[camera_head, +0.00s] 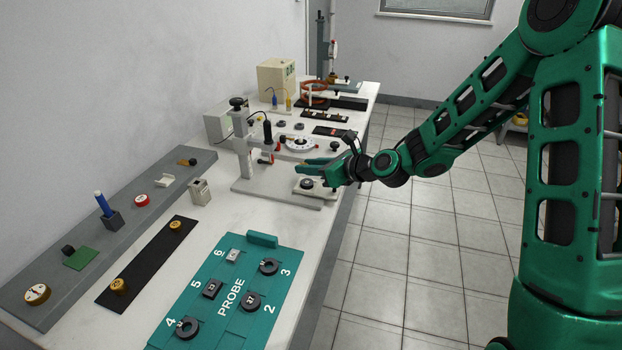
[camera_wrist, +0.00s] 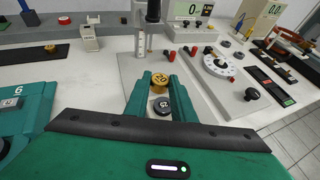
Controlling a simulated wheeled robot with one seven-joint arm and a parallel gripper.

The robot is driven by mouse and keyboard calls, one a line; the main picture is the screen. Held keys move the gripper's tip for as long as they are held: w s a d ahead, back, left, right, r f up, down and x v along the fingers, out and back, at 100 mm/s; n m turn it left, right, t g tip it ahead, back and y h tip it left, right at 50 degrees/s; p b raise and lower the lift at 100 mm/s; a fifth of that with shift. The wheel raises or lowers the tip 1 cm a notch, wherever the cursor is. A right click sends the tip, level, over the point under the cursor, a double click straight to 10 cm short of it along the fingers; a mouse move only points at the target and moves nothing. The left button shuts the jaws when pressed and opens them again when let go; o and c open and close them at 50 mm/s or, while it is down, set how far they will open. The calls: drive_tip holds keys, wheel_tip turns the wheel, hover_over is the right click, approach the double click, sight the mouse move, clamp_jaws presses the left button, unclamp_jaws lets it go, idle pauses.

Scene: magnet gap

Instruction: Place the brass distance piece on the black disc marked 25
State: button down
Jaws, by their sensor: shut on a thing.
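My gripper (camera_wrist: 159,82) is shut on a round brass piece (camera_wrist: 159,78), held between the fingertips. In the head view my gripper (camera_head: 310,168) is over the pale stand base on the bench, and the brass piece is not clearly seen there. A black disc (camera_wrist: 163,105) shows between my fingers, nearer the palm than the brass piece, and appears to be below them. In the head view a black disc (camera_head: 307,183) lies on a small plate beneath the gripper. Its marking is too small to read, and I cannot tell the gap between the brass piece and it.
An upright stand (camera_head: 241,150) rises beside my gripper, with a white dial (camera_head: 298,143) behind. A teal PROBE board (camera_head: 215,323) holds several black pieces. A black strip (camera_head: 148,260) bears two brass pieces. A black knob (camera_wrist: 252,94) is right of my fingers.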

sight(312, 184)
drive_tip(key=shift+w+d+f, duration=0.4)
drive_tip(key=shift+w+f, duration=0.2)
drive_tip(key=shift+w, duration=0.25)
drive_tip(key=shift+f, duration=1.95)
drive_tip(key=c, duration=1.5)
unclamp_jaws()
drive_tip(key=v, duration=1.2)
